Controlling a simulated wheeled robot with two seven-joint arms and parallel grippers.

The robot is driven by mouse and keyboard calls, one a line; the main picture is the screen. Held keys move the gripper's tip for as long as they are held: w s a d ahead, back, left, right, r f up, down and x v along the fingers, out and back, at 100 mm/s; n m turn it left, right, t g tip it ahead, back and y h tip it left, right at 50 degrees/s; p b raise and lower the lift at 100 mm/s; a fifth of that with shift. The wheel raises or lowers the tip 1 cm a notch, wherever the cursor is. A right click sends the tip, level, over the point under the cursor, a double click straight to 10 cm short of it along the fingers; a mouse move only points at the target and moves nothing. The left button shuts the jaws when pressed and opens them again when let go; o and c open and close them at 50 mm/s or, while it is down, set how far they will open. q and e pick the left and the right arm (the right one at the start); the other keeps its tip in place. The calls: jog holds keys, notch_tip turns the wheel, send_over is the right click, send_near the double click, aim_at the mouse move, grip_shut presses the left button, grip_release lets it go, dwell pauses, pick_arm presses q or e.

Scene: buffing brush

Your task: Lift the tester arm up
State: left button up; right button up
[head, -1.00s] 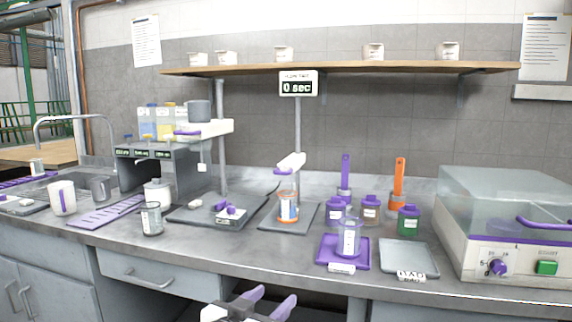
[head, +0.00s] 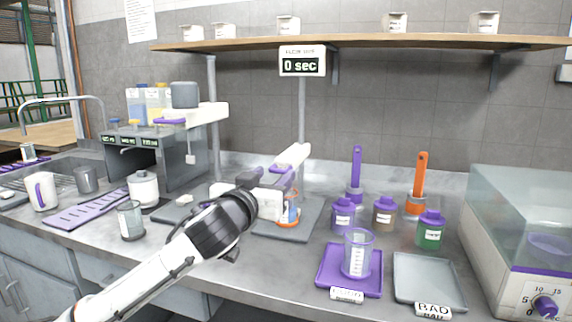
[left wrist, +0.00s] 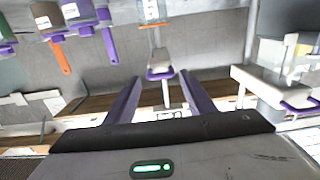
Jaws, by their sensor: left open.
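The tester arm (head: 293,156) is a white bar on the post below the "0 sec" display, angled over a cup with an orange base (head: 289,217). In the left wrist view its purple loop handle (left wrist: 160,74) appears between my fingertips. My left gripper (head: 280,174) is open and empty, in front of the tester arm. In the left wrist view its purple fingers (left wrist: 160,86) stand apart on either side of the handle; I cannot tell whether they touch it. My gripper hides part of the arm and cup. My right gripper is not in view.
Left of it stands another post-mounted device (head: 199,115) with a grey cylinder. To the right are a purple tray (head: 331,283) with a beaker, a grey tray (head: 425,270), several lidded jars, and purple and orange handled brushes. A shelf (head: 350,43) runs above.

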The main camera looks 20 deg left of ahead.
aim_at(283, 167)
pick_arm(q)
jog(key=w, duration=0.6)
jog(key=shift+w+d, duration=0.15)
jog(key=shift+w, duration=0.8)
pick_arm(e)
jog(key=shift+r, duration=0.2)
